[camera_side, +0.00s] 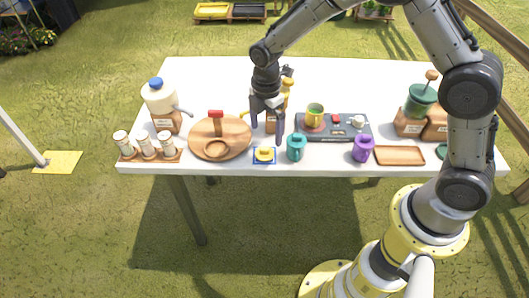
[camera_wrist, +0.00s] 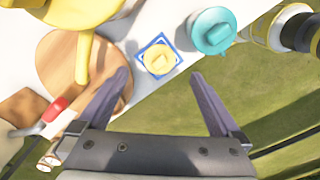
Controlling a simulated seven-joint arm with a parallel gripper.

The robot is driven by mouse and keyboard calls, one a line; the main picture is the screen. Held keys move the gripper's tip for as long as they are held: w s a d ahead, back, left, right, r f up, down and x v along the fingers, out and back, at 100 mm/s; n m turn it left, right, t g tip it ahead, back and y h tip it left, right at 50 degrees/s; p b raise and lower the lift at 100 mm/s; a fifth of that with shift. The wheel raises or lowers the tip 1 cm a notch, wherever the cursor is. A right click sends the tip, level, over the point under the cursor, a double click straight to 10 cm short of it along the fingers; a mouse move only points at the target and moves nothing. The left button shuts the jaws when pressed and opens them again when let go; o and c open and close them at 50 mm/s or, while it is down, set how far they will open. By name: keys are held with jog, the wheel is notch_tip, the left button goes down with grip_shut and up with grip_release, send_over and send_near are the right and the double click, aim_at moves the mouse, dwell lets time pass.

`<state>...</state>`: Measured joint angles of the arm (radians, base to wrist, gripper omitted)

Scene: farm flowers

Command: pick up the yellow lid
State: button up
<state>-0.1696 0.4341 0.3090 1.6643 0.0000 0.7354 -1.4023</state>
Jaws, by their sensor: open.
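The yellow lid (camera_side: 264,153) lies on a small blue-and-white square coaster (camera_side: 256,160) near the front edge of the white table. It also shows in the wrist view (camera_wrist: 158,59), between and beyond my fingertips, with a raised knob on top. My gripper (camera_side: 267,138) is open and empty, pointing down just above and behind the lid in the side view. Its two fingers (camera_wrist: 163,80) are spread wide in the wrist view, apart from the lid.
A teal lidded mug (camera_side: 296,148) stands close to the right of the lid. A round wooden board (camera_side: 236,137) with a red-topped piece is to the left. A yellow object (camera_wrist: 85,10) on a wooden block stands behind my gripper. The table's front edge is close.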

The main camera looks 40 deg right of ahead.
aim_at(265, 148)
jog(key=shift+a+f, duration=0.15)
jog(key=shift+f, duration=1.75)
jog(key=shift+a+f, duration=0.1)
jog(key=shift+f, duration=1.75)
jog(key=c, duration=1.3)
